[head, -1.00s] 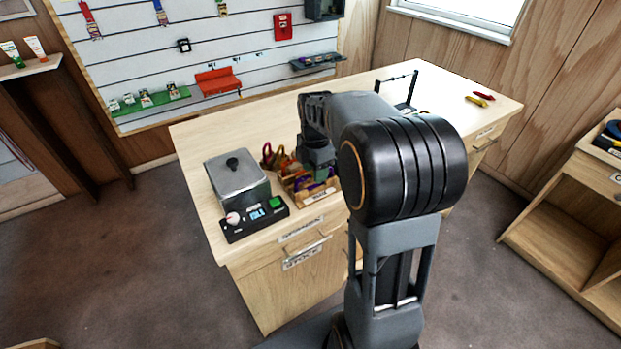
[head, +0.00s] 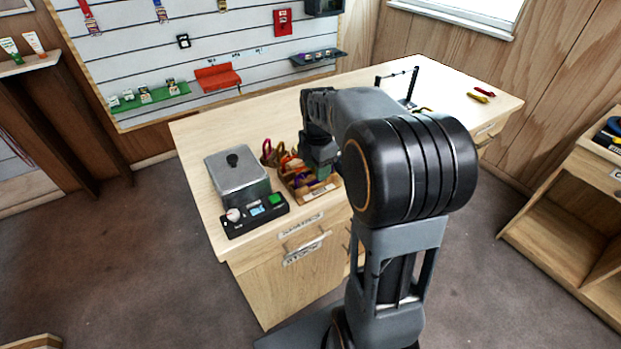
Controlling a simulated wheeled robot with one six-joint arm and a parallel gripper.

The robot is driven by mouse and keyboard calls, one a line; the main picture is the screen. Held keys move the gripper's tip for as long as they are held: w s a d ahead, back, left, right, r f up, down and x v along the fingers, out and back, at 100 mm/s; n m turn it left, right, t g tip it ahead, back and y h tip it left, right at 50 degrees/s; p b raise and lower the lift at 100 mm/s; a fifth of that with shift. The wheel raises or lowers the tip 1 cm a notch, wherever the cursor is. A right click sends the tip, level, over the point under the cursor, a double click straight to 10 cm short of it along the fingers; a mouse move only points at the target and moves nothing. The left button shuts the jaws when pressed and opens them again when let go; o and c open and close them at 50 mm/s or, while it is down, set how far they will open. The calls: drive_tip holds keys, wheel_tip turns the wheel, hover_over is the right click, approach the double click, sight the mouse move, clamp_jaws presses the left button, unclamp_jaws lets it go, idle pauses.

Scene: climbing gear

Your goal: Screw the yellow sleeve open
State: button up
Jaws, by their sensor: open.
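My gripper (head: 321,168) points down over the wooden tray (head: 322,192) on the workbench. The jaws are open, but the fingertips are small and partly lost against the tray's contents. The tray holds several coloured pieces of gear, partly hidden by my gripper. I cannot make out the yellow sleeve. A yellow piece (head: 477,98) lies at the far right of the bench beside a red piece (head: 484,91); both are too small to identify. Another small yellowish thing shows just behind my arm's elbow.
A grey metal box with a black knob (head: 238,182) stands left of the tray, behind a black control panel (head: 256,214). A black stand with a thin bar (head: 413,86) stands at the back right. The workbench (head: 235,120) is clear at the back left. A slatted wall hangs behind.

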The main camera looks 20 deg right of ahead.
sight(314, 169)
drive_tip(key=shift+s, duration=0.25)
drive_tip(key=shift+f, duration=0.3)
drive_tip(key=shift+f+b, duration=1)
drive_tip(key=shift+f, duration=0.1)
drive_tip(key=shift+w, duration=0.15)
drive_tip(key=shift+w+a+p, duration=0.1)
drive_tip(key=shift+w+p, duration=0.25)
drive_tip(key=shift+w, duration=0.3)
drive_tip(key=shift+r+p, duration=1.2)
drive_tip(key=shift+r, duration=0.25)
drive_tip(key=shift+a, duration=0.1)
